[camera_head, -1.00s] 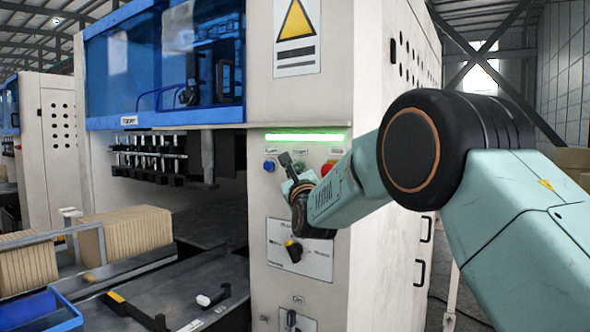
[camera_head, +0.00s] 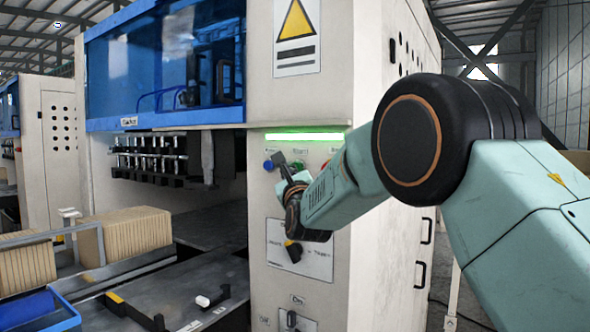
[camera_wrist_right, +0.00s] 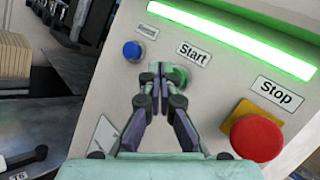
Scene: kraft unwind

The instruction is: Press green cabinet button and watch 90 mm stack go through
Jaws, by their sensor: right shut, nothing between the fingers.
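The green Start button (camera_wrist_right: 178,76) sits on the white cabinet panel, partly hidden behind my right gripper's fingertips in the right wrist view. My right gripper (camera_wrist_right: 160,72) is shut and empty, its tips in front of or at the button; I cannot tell whether they touch. In the head view my right gripper (camera_head: 280,160) is at the panel, just under the lit green bar (camera_head: 304,137). Stacks of brown kraft blocks (camera_head: 130,235) stand on the infeed at left. My left gripper is not in view.
A red Stop button (camera_wrist_right: 257,138) is right of Start, and a blue button (camera_wrist_right: 132,50) is at its upper left. A selector knob (camera_head: 293,252) is lower on the cabinet (camera_head: 340,270). A blue tray (camera_head: 40,312) lies at front left.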

